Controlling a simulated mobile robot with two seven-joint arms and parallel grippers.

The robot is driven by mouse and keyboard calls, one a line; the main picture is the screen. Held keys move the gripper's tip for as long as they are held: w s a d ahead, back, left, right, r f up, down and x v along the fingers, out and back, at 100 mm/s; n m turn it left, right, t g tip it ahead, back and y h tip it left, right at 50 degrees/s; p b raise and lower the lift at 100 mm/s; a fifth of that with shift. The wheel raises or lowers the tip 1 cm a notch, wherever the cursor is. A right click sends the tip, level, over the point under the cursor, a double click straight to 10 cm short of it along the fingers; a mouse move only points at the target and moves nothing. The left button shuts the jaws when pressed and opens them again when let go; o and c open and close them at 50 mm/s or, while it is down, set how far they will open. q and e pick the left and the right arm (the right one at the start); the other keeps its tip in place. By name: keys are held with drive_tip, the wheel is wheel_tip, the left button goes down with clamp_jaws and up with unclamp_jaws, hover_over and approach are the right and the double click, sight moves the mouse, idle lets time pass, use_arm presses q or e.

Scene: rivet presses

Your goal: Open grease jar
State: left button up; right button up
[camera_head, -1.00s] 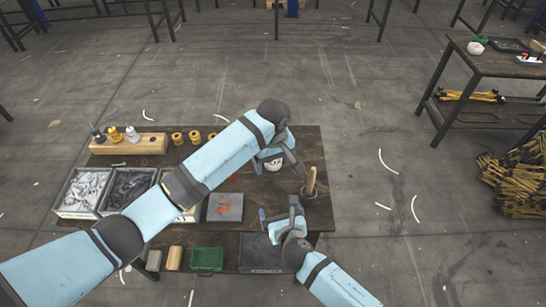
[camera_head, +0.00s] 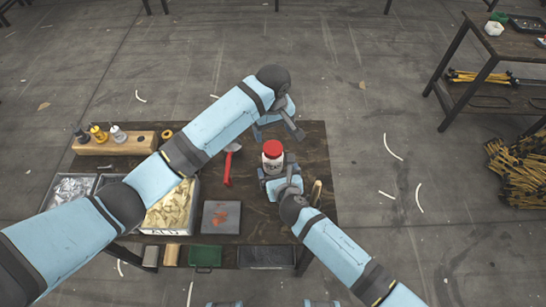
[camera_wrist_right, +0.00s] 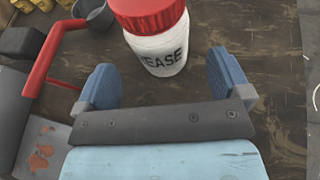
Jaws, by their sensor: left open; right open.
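The grease jar (camera_head: 272,162) is white with a red lid (camera_head: 272,148) and stands upright on the workbench (camera_head: 318,150). It also shows in the right wrist view (camera_wrist_right: 160,52), lettering toward the camera and top cut off by the frame. My right gripper (camera_head: 278,172) is open at the jar's near side. In the wrist view its two fingers (camera_wrist_right: 160,70) stand apart to either side of the jar's lower part, not closed on it. My left gripper (camera_head: 278,131) is open and empty, pointing down beyond the jar and higher up.
A grey plate with reddish smears (camera_head: 221,217), a bin of brass-coloured parts (camera_head: 170,212) and a wooden block with small bottles (camera_head: 115,145) are further left. A wooden-handled tool (camera_head: 316,192) stands right of my right gripper.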

sight(275, 167)
use_arm(q)
drive_tip(key=shift+w+f, duration=0.2)
use_arm(e)
drive_tip(key=x, duration=0.4)
use_arm(q)
drive_tip(key=shift+s+r, duration=0.1)
use_arm(e)
drive_tip(key=shift+w+f, duration=0.15)
drive_tip(key=shift+w, duration=0.15)
